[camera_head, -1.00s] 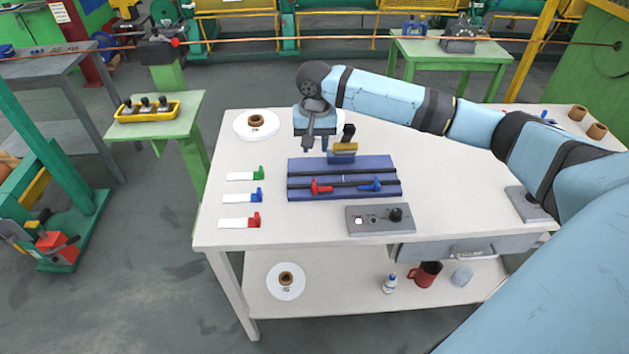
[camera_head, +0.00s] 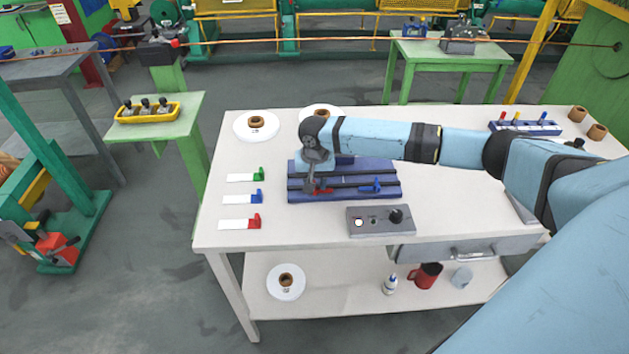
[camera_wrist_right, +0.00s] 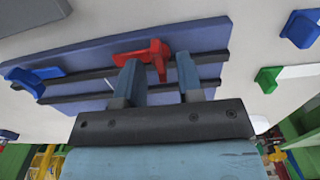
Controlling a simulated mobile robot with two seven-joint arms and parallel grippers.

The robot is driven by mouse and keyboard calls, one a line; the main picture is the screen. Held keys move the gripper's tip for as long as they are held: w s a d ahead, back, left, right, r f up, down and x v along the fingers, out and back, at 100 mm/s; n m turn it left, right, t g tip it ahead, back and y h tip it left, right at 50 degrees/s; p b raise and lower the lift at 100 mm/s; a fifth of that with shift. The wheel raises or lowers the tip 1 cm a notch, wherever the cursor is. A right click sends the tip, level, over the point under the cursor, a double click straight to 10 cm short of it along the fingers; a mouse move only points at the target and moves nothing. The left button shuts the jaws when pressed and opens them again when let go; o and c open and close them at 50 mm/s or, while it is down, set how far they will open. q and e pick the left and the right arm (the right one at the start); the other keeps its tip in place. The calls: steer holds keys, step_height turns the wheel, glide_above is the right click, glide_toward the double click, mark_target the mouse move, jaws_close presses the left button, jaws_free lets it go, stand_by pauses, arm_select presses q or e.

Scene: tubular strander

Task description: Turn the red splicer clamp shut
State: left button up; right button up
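The red splicer clamp (camera_head: 323,191) sits on the left part of the dark blue splicer base (camera_head: 343,197). My right gripper (camera_head: 313,187) is over it and hides part of it. In the right wrist view the red clamp (camera_wrist_right: 130,56) lies at the fingertips, with its downward-pointing lever between the two fingers of the right gripper (camera_wrist_right: 158,65). The fingers are apart; I cannot tell whether either touches the lever. The blue clamp (camera_head: 371,186) sits on the right part of the base and also shows in the wrist view (camera_wrist_right: 36,80). My left gripper is out of view.
A grey control box (camera_head: 380,221) with a black knob stands in front of the base. Green, blue and red tagged pieces (camera_head: 240,224) lie to the left. Spools on white discs (camera_head: 257,124) stand behind. A blue rack (camera_head: 525,128) is at the back right.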

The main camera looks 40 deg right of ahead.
jaws_close()
